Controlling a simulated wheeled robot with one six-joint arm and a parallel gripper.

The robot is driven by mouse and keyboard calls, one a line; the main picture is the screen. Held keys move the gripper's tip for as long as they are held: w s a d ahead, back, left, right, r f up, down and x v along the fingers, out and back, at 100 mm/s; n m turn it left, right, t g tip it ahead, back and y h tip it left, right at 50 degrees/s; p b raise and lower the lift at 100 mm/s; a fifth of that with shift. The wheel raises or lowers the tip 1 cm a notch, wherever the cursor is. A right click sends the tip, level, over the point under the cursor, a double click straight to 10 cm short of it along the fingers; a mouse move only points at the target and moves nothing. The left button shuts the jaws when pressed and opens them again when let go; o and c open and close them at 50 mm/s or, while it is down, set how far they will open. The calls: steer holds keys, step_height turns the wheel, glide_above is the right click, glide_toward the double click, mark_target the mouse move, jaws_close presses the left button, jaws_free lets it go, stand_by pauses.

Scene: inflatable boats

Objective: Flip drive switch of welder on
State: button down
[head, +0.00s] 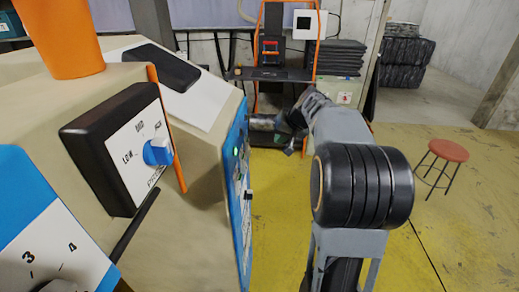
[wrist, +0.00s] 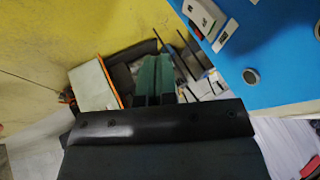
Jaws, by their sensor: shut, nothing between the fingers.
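The welder (head: 195,225) is a large beige machine on the left of the head view. Its blue side panel (head: 236,190) is seen nearly edge-on, with a green light and a small dark switch (head: 248,194) sticking out. In the wrist view, the blue panel (wrist: 275,75) fills the upper right, with a white switch plate (wrist: 203,16) at the top and round metal parts. I cannot read which switch is the drive switch or its position. My gripper (head: 262,124) is beyond the panel's far edge. Its fingers (wrist: 154,78) are shut and empty, apart from the switch plate.
A black box with a blue LOW-MID-HIGH knob (head: 157,151) and an orange cup-like part (head: 62,40) are on the welder. A rack (head: 270,75) stands behind my gripper. A red stool (head: 448,150) is at right. The yellow floor (head: 455,225) there is mostly clear.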

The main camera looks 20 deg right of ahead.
mark_target(249, 147)
steer(key=w+a+f+p, duration=0.1)
steer(key=w+a+f, duration=0.4)
steer(key=w+f, duration=0.2)
steer(key=shift+a+f+p, duration=0.2)
steer(key=shift+f+p, duration=0.15)
steer(key=shift+f, duration=0.5)
steer(key=shift+w, duration=0.1)
